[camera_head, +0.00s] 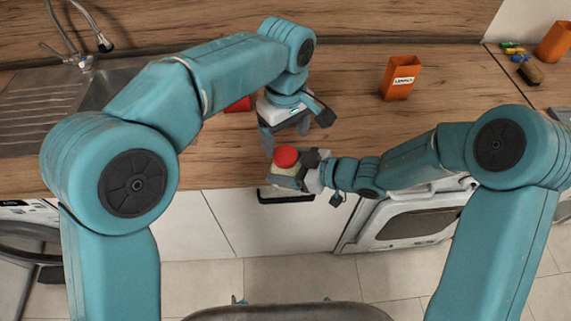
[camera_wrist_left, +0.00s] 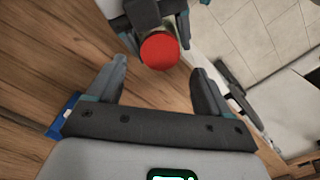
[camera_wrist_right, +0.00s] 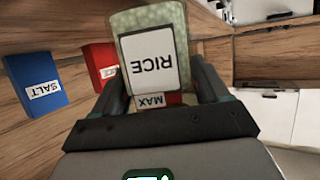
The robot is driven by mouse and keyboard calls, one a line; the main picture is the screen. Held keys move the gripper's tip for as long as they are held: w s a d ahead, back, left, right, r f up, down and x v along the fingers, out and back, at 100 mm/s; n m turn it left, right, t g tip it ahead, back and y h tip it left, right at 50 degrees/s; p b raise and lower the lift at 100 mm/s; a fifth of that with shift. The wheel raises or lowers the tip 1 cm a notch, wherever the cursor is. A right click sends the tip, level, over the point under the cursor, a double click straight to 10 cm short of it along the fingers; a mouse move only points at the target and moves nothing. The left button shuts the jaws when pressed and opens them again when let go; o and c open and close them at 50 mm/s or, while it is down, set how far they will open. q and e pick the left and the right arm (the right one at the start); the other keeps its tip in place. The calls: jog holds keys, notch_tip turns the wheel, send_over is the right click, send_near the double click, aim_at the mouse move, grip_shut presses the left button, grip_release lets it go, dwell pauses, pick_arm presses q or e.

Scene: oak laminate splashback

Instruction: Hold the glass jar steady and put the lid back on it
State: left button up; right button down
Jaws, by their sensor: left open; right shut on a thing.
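The glass jar (camera_wrist_right: 145,17) has a label reading RICE and pale green-grey contents. It appears upside down in the right wrist view. My right gripper (camera_wrist_right: 157,78) is shut around it, holding it near the counter's front edge in the head view. The round red lid (camera_head: 286,156) sits at the jar's top; I cannot tell whether it is fully seated. It also shows in the left wrist view (camera_wrist_left: 159,50). My left gripper (camera_head: 285,136) is open and empty, just behind and above the lid. In its wrist view, the lid lies beyond the fingertips, apart from them.
A blue SALT box (camera_wrist_right: 35,85) and a red box (camera_wrist_right: 100,62) stand on the wooden counter (camera_head: 350,120). An orange container (camera_head: 400,78) stands back right. The sink (camera_head: 110,85) is left. A drawer handle (camera_head: 285,197) lies below the jar. Counter between boxes and orange container is clear.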

aim_at(286, 155)
pick_arm(q)
notch_tip(286, 155, up, 3)
jog(key=shift+f+n, duration=0.1)
jog(key=shift+n, duration=1.1)
jog(key=shift+f, duration=4.05)
jog(key=shift+c, duration=0.3)
jog(key=c, duration=1)
jog(key=m, duration=0.3)
jog(key=shift+c, duration=0.2)
